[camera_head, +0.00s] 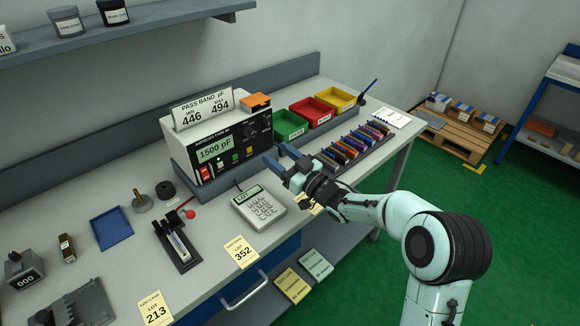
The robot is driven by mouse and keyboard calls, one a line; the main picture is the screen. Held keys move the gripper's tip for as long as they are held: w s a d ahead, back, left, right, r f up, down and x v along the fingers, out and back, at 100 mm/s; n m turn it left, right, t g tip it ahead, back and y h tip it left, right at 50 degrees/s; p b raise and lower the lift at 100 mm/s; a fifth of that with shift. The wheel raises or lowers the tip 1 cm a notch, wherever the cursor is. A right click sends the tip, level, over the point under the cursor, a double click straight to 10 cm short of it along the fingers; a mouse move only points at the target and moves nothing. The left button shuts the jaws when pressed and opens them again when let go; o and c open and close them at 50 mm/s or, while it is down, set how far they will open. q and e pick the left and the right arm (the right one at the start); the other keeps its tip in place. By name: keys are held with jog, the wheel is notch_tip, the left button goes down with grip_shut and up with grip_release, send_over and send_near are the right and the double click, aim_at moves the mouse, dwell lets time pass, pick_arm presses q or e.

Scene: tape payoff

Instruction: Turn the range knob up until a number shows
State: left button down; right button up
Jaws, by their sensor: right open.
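The meter (180,136) is a pale box on a grey base at the back of the bench. Its green display (215,149) reads "1500 pF". The dark panel on its right side carries a round knob (250,132), too small for me to read its setting. A pass band card (203,108) on top shows 446 and 494. My right gripper (278,156) is open and empty, in front of the lower right of the meter, with its fingers pointing toward the panel. It appears apart from the knob. My left gripper is not in view.
A keypad (259,207) lies in front of the meter. Green (290,126), red (312,110) and yellow (336,99) bins stand behind a rack of coloured parts (355,143) on the right. Lot cards (240,252) lie near the front edge. A shelf (130,33) hangs above.

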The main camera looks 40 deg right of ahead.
jog(key=shift+v, duration=2.05)
